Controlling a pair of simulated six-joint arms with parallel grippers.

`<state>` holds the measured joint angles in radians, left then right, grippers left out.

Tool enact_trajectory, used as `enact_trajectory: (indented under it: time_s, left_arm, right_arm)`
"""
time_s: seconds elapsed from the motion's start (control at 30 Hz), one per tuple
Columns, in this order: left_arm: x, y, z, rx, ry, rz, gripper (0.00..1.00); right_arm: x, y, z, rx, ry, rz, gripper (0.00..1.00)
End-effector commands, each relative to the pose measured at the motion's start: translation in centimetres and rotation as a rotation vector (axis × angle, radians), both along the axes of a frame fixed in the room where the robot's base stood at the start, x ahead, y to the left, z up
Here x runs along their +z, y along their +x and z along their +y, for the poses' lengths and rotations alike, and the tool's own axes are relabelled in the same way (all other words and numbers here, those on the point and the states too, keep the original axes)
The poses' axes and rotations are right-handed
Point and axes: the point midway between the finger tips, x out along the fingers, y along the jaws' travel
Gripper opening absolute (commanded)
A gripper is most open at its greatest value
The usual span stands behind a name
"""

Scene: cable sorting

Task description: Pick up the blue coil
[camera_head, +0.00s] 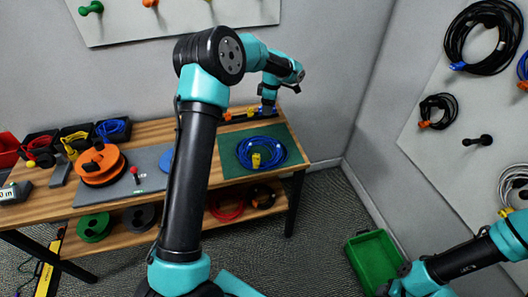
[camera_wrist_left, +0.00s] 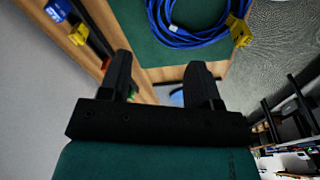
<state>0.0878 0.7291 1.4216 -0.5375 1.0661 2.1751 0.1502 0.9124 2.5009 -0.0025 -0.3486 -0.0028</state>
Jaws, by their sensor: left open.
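The blue coil (camera_head: 246,158) lies on a green mat (camera_head: 285,139) at the right end of the wooden table, with a yellow connector (camera_head: 256,160) at its front. In the left wrist view the blue coil (camera_wrist_left: 190,39) is at the top, beyond the fingers, partly cut off by the frame edge. My left gripper (camera_head: 267,109) is above the back edge of the table, behind the coil and apart from it. In the left wrist view my left gripper (camera_wrist_left: 162,82) is open with nothing between its fingers.
Small connectors (camera_head: 240,115) line the table's back edge, near my left gripper. An orange spool (camera_head: 101,165) and small bins of cables (camera_head: 113,131) stand at the left. A green crate (camera_head: 375,262) is on the floor at right. More cables hang on the right wall panel.

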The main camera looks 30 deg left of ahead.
Motion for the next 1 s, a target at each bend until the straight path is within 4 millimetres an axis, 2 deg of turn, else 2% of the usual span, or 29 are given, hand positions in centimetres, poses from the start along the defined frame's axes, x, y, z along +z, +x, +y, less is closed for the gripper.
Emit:
enact_trajectory:
  time_s: [0.23,0.37,1.0]
  left_arm:
    - [-0.1,-0.1,0.0,-0.003,-0.001,0.001,0.57]
    - [-1.0,-0.1,0.1,-0.003,-0.001,0.003,0.57]
    - [-11.1,-0.6,1.3,-0.004,-0.001,0.002,0.57]
  right_arm:
    - [0.0,0.0,0.0,0.0,0.0,0.0,0.43]
    - [0.0,0.0,0.0,0.0,0.0,0.0,0.43]
    - [0.0,0.0,0.0,0.0,0.0,0.0,0.43]
